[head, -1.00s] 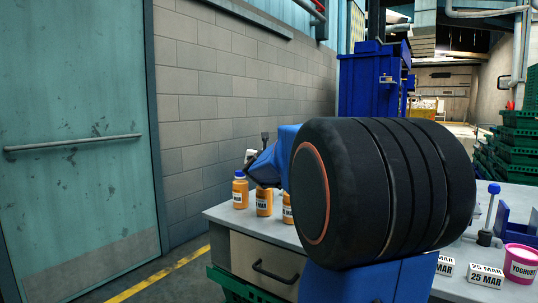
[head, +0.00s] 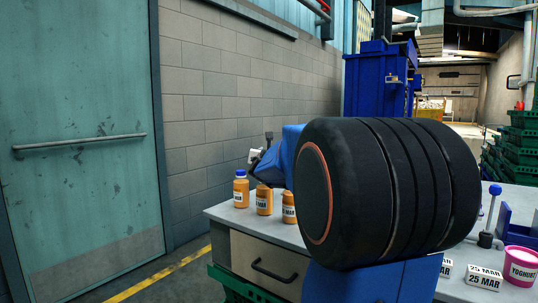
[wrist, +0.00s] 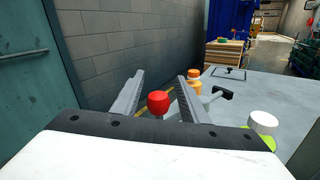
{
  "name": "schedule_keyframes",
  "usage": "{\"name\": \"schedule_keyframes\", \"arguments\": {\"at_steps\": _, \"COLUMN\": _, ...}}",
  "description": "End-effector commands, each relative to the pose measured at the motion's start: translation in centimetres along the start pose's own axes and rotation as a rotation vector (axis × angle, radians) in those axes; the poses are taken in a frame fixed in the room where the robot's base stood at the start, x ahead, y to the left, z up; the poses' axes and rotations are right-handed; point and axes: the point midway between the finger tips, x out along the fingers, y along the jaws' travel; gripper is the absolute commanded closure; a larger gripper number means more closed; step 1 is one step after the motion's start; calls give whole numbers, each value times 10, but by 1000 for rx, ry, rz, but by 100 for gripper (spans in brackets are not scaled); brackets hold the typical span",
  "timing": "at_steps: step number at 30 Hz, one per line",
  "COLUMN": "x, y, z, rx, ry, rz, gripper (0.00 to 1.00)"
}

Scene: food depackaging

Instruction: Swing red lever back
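The red ball knob (wrist: 158,102) of the lever shows in the wrist view, low between the two grey fingers of my gripper (wrist: 160,74). The fingers are open, with a gap visible on both sides of the knob. I cannot tell from this view whether the knob lies at finger depth or beyond. The lever's rod is mostly hidden below the knob. In the head view my gripper (head: 262,152) is partly seen above the bench's left end, behind my arm, and the red knob does not show.
Orange bottles (head: 241,189) stand on the bench's (head: 226,213) left end; one also shows in the wrist view (wrist: 194,82), near a black handle (wrist: 222,93) and a white knob (wrist: 262,121). A blue-knobbed lever (head: 494,190) and pink yoghurt tub (head: 520,265) stand right. A brick wall (head: 215,100) is behind.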

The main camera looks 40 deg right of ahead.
Motion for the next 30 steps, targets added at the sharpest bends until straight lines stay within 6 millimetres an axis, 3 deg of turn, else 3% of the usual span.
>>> {"name": "schedule_keyframes", "arguments": {"at_steps": 8, "x": 0, "y": 1, "z": 6, "rx": 0, "ry": -1, "rz": 0, "gripper": 60}}
{"name": "schedule_keyframes", "arguments": {"at_steps": 21, "x": 0, "y": 13, "z": 67, "rx": 1, "ry": -2, "rz": -1, "gripper": 60}}
{"name": "schedule_keyframes", "arguments": {"at_steps": 30, "x": 0, "y": 17, "z": 92, "rx": 0, "ry": -1, "rz": -1, "gripper": 60}}
